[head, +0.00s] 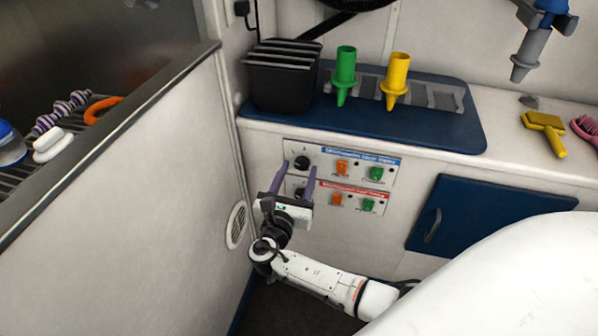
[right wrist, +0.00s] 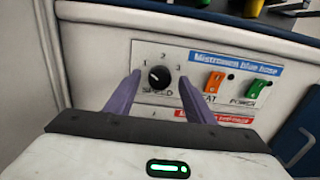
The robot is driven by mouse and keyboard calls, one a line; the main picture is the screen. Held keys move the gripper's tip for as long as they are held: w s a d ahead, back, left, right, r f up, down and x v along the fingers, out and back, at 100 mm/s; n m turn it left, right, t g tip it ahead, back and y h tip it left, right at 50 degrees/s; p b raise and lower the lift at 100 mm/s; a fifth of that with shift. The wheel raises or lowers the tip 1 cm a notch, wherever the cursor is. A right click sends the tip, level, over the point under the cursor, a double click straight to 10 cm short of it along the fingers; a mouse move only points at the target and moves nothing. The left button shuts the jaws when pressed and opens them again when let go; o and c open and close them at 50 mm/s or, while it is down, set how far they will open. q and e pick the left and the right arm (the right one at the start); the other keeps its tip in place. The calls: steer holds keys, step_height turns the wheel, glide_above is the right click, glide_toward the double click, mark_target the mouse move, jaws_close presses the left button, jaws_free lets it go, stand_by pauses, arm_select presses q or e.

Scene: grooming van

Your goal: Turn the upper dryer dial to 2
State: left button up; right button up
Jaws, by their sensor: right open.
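The upper dryer dial (head: 302,163) is a round black knob on the white panel beside the blue label strip. In the right wrist view the dial (right wrist: 160,77) has 1, 2 and 3 around it and SPEED below. Its pointer seems turned to the upper left, toward 1, but it is small. My right gripper (head: 298,166) is open, its purple fingers pointing at the panel. In the right wrist view the fingertips (right wrist: 159,74) lie on either side of the dial; I cannot tell whether they touch it. My left gripper is not in view.
A lower dial (head: 300,192) sits close below, partly hidden by my gripper, by the red label. Orange (head: 342,167) and green (head: 376,173) switches are to the right. A counter with a blue mat (head: 420,125) overhangs above. A partition wall (head: 150,190) stands close on the left.

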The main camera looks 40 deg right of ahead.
steer(key=shift+w+d, duration=0.45)
steer(key=shift+d, duration=0.1)
steer(key=c, duration=1)
